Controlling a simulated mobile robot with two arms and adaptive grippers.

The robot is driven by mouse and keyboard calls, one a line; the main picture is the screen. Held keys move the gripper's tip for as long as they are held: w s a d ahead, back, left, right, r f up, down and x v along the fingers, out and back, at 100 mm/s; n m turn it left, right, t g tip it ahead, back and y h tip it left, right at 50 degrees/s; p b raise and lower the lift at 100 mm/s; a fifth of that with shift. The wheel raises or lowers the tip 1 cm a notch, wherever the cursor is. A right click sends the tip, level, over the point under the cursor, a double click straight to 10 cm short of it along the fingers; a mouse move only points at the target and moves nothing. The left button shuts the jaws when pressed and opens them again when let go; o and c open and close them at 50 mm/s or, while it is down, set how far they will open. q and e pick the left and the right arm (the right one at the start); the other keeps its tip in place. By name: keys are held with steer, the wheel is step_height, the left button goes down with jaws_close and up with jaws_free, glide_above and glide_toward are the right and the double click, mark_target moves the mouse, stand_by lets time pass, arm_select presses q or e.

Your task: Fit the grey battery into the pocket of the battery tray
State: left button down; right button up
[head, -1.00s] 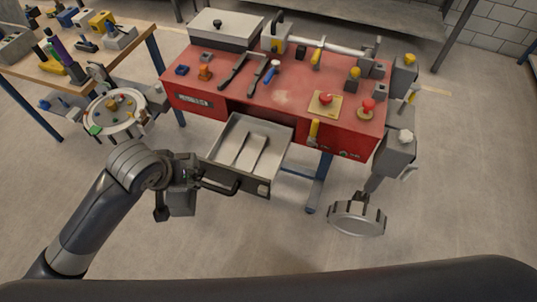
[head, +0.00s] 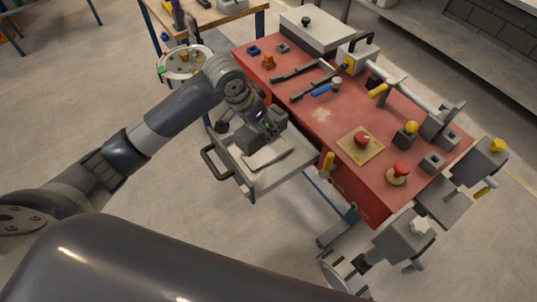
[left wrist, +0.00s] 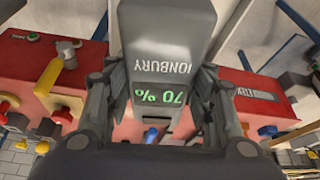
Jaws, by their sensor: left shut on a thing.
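In the head view my left gripper (head: 268,122) holds the battery (head: 254,138) over the open grey drawer (head: 284,179) at the red bench's front. The drawer has pale flat strips inside. The gripper and arm hide part of the drawer. I cannot make out a pocket or tell which part is the battery tray. My right gripper is not in view.
The red bench (head: 322,117) carries a red button on a yellow plate (head: 360,144), clamps and a grey lidded box (head: 313,32). A round tray (head: 184,62) with small parts stands behind my left arm. The floor left of the drawer is clear.

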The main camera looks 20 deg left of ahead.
arm_select(q)
steer(key=w, duration=0.1)
steer(key=w+m+b, duration=0.1)
steer(key=w, duration=0.1)
steer(key=shift+r, duration=0.35)
steer(key=shift+m+h, duration=0.3)
steer(key=shift+m, duration=0.1)
steer(key=f+b, duration=0.1)
steer(key=w+f+b, duration=0.1)
steer(key=f+b, duration=0.1)
steer(key=f, duration=0.1)
steer(key=shift+w+b, duration=0.35)
steer(key=shift+f+b, duration=0.55)
steer(key=shift+f, duration=0.05)
glide_above(268, 153)
step_height(268, 153, down, 6)
steer(key=shift+a+f, duration=0.1)
steer(key=shift+f, duration=2.05)
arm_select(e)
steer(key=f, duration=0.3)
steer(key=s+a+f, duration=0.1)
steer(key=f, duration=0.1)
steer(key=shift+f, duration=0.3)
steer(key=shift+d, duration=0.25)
